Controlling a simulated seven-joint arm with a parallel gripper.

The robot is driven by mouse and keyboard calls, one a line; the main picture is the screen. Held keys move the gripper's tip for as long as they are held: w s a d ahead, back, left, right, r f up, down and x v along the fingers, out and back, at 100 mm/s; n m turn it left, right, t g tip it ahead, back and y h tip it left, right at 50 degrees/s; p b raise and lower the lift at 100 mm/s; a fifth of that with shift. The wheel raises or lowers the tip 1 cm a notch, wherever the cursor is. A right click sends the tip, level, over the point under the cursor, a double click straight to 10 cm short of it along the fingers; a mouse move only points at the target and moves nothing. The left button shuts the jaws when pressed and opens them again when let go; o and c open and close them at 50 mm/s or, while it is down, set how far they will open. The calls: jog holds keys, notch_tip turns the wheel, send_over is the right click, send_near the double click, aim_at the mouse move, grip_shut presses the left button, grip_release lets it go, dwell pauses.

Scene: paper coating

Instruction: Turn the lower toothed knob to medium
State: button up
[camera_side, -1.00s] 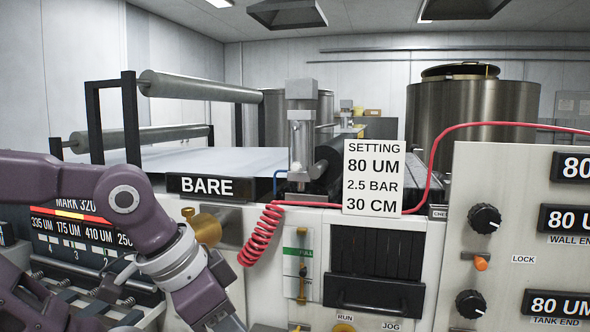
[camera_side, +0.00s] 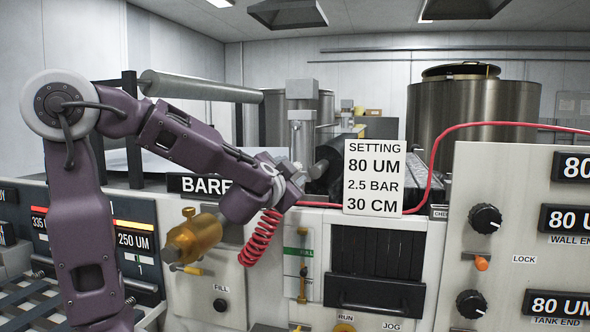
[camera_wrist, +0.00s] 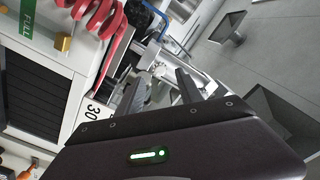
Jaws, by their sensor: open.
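Two black ribbed knobs sit one above the other on the pale panel at right in the side view. The lower knob (camera_side: 470,304) is beside the "TANK END" label, and the upper knob (camera_side: 485,218) is above the orange lock lever. The word "medium" is not readable by either. My gripper (camera_side: 292,180) is left of centre, by the red coiled hose and well left of both knobs; its fingers are hard to make out there. In the wrist view my gripper (camera_wrist: 158,88) has two dark fingers apart with nothing held between them. Neither knob is recognisable in that view.
The setting sign (camera_side: 374,178) stands between my gripper and the knob panel. The red coiled hose (camera_side: 262,240) hangs just below my gripper, and its line runs right above the panel. The orange lever (camera_side: 481,263) sits between the knobs. The brass cylinder (camera_side: 194,240) juts out at left.

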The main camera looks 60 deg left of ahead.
aim_at(297, 167)
jog(key=x, duration=0.4)
jog(key=shift+w+a, duration=0.25)
jog(key=shift+a, duration=0.05)
grip_shut()
jog(key=shift+m, duration=0.3)
jog(key=m, duration=0.3)
jog(key=shift+m, duration=0.3)
jog(key=m, duration=0.4)
jog(key=shift+m, duration=0.3)
jog(key=m, duration=0.4)
jog(key=shift+f, duration=0.1)
jog(key=shift+m, duration=2.4)
